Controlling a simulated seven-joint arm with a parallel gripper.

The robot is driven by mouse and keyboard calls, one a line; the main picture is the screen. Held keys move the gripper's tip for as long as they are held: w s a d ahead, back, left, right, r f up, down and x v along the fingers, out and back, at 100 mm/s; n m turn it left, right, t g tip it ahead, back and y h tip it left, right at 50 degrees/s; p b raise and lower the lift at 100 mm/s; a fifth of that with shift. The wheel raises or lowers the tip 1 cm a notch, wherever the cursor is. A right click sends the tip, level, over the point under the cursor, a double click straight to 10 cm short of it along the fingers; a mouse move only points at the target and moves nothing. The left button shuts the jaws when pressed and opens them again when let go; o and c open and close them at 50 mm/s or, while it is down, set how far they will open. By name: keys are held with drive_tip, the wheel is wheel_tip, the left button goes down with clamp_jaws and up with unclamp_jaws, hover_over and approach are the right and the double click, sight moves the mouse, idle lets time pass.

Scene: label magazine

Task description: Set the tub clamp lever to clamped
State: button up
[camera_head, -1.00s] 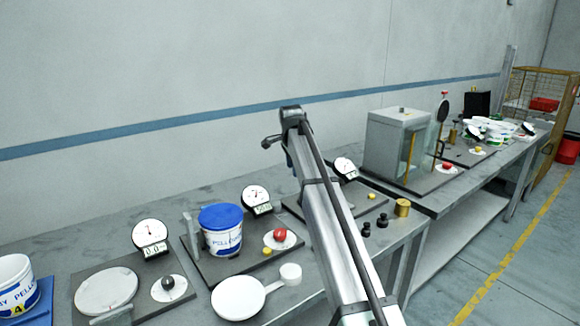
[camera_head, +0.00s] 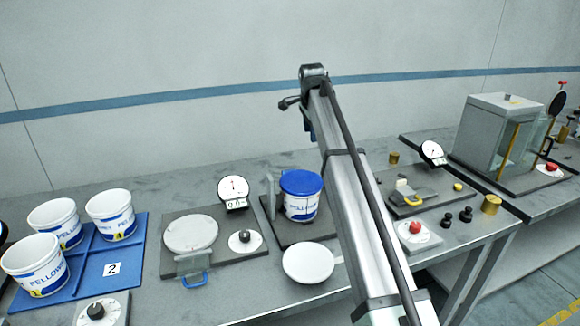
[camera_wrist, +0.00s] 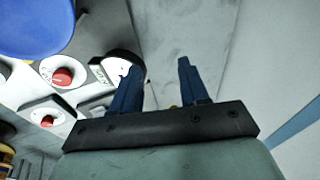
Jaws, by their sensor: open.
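A white tub (camera_head: 301,206) with a blue lid (camera_head: 301,182) stands upright on a dark base plate beside a grey upright plate (camera_head: 269,195). I cannot make out a clamp lever on it; my arm hides the area just right of the tub. A yellow handle (camera_head: 414,201) lies on the station right of my arm, and a blue handle (camera_head: 195,281) is at the front of the left station. I cannot tell whether either is the tub clamp lever. My gripper (camera_wrist: 158,70) is open and empty in the wrist view, with the blue lid (camera_wrist: 35,22) at upper left.
A blue tray (camera_head: 141,265) with several white tubs is at left. A scale plate (camera_head: 190,233), dials and knobs, including a red knob (camera_head: 415,227), stand along the bench. A white dish (camera_head: 308,262) sits in front of the lidded tub. A glass-sided cabinet (camera_head: 487,125) stands right.

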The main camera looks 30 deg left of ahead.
drive_tip(key=shift+s+a+r+g+h, duration=0.6)
drive_tip(key=shift+s+a+r+g, duration=0.45)
drive_tip(key=shift+s+a+g, duration=1.8)
drive_tip(key=f, duration=0.4)
drive_tip(key=f+t, duration=0.1)
drive_tip(key=f, duration=0.4)
drive_tip(key=s+f+t, duration=0.1)
drive_tip(key=f, duration=0.3)
drive_tip(key=shift+s+d+f, duration=0.1)
drive_tip(key=shift+d+f, duration=0.15)
drive_tip(key=shift+d, duration=0.15)
clamp_jaws()
